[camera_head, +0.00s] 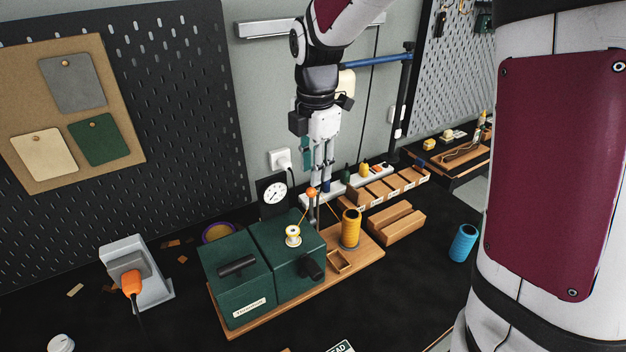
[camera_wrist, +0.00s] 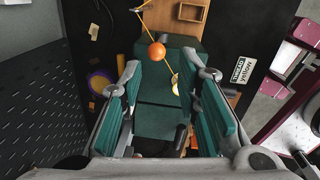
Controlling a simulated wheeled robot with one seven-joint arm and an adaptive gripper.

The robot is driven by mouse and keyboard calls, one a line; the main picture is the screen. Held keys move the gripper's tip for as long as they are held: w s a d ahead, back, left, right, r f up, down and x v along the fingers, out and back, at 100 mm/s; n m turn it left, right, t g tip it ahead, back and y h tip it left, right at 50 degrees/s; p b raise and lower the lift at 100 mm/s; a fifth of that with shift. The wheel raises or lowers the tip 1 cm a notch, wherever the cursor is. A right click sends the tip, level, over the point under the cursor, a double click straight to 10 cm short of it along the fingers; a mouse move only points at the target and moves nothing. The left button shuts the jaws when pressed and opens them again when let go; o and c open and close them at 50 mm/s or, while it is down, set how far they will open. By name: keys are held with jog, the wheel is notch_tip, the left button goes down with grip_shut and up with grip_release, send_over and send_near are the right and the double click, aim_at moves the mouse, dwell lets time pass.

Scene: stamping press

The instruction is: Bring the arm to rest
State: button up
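My gripper (camera_head: 322,188) hangs fingers down above the right rear of a dark green machine (camera_head: 235,272). In the wrist view my gripper (camera_wrist: 160,80) has its two teal-padded fingers well apart, with nothing held between them. The green machine (camera_wrist: 165,122) shows below and between the fingers. An orange ball (camera_wrist: 157,51) on thin yellow thread lies in the gap as seen from the wrist; in the head view the orange ball (camera_head: 311,192) is close by the fingertips. I cannot tell whether they touch.
A yellow spool (camera_head: 351,229) stands on the machine's wooden base. A blue spool (camera_head: 463,243) stands to the right. A wooden block (camera_head: 395,222), a row of small bins (camera_head: 398,187) and a dial gauge (camera_head: 272,195) are near.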

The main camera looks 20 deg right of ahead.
jog(key=shift+r, duration=0.35)
jog(key=shift+s, duration=0.1)
jog(key=s+r+m+t, duration=0.2)
jog(key=s+r+m, duration=0.2)
jog(key=s+m, duration=0.6)
jog(key=s+r+m+t, duration=0.2)
jog(key=s+r+m, duration=0.2)
jog(key=s+m, duration=0.7)
jog(key=shift+s+a+t+b, duration=0.15)
jog(key=shift+s+t+b, duration=0.15)
jog(key=shift+s+b, duration=0.2)
